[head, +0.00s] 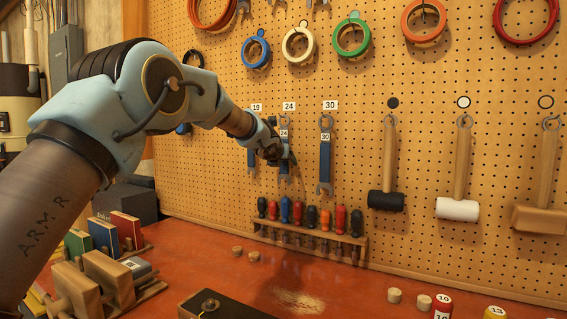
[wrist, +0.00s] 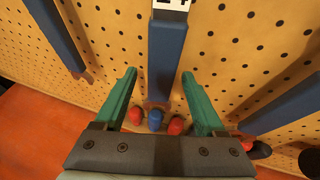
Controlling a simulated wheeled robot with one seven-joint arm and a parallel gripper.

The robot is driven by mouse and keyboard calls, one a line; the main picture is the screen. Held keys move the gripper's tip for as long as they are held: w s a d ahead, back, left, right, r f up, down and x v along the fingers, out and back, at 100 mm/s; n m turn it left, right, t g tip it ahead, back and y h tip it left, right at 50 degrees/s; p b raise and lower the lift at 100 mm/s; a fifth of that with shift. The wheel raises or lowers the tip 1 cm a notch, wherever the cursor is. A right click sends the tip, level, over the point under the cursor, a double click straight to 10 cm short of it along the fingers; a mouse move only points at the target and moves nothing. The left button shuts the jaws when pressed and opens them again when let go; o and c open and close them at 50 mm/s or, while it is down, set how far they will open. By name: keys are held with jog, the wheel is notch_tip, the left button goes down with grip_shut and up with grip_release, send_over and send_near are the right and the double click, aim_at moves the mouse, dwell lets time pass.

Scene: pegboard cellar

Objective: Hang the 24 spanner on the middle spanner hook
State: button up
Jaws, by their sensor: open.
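The 24 spanner (head: 284,147) is blue with a white number tag. It hangs upright against the pegboard under the 24 sign (head: 289,106), between two other spanners. Its hook is too small to make out clearly. My gripper (head: 279,158) is at its lower handle, partly covering it in the head view. In the wrist view, the open green fingers (wrist: 159,74) stand on either side of the blue handle (wrist: 168,55), apart from it, with nothing gripped.
The 19 spanner (head: 252,156) hangs to the left and the 30 spanner (head: 325,160) to the right, both close by. A rack of screwdrivers (head: 310,239) sits below. Mallets, including a black-headed one (head: 386,200), hang further right. The red bench (head: 215,262) has loose items.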

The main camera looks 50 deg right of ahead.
jog(key=b+v, duration=0.3)
jog(key=v, duration=0.7)
jog(key=shift+a+r, duration=0.2)
jog(key=shift+s, duration=0.1)
